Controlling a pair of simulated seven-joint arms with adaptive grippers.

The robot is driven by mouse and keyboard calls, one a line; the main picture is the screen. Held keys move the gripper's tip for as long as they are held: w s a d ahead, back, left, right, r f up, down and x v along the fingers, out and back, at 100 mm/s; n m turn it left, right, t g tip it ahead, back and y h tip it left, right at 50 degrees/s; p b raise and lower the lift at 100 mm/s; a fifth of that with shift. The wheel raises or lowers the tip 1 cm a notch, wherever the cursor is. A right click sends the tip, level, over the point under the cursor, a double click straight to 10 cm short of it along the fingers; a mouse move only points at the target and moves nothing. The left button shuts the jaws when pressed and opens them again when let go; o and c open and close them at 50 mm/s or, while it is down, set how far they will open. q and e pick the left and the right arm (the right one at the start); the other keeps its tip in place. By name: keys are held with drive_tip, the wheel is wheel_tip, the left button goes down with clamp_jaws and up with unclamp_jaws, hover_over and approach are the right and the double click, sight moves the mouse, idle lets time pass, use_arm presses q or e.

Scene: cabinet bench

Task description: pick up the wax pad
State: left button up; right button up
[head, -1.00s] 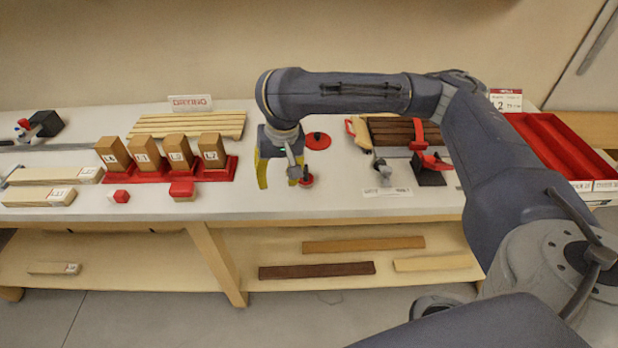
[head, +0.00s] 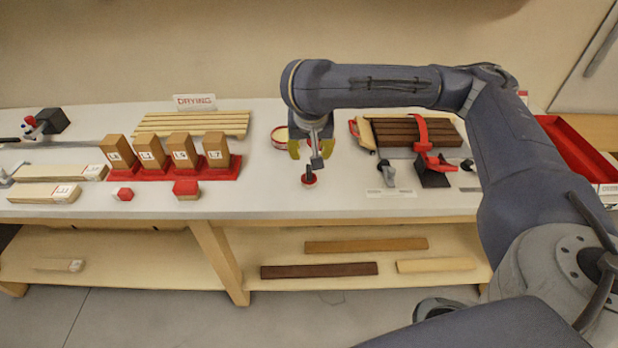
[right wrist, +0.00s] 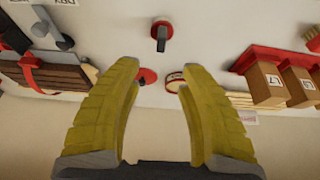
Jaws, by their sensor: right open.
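A small round red pad with a dark upright handle (head: 309,180), which looks like the wax pad, stands near the front edge of the bench. It also shows at the top of the right wrist view (right wrist: 160,35). My right gripper (head: 311,152) is open and empty, with its yellow fingers spread. In the head view it appears just behind the pad; its height above the bench is hard to tell. In the right wrist view the pad is beyond the fingertips (right wrist: 160,68), not between them. My left gripper is not in view.
A red-rimmed round tin (head: 280,137) lies behind, left of the gripper; a flat red disc (right wrist: 146,77) lies nearby. Wooden blocks on red bases (head: 215,152) stand left. Bench around the pad is clear.

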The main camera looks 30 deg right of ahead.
sight(309, 169)
drive_tip(key=shift+x, duration=6.35)
drive_tip(key=shift+a, duration=0.15)
clamp_jaws()
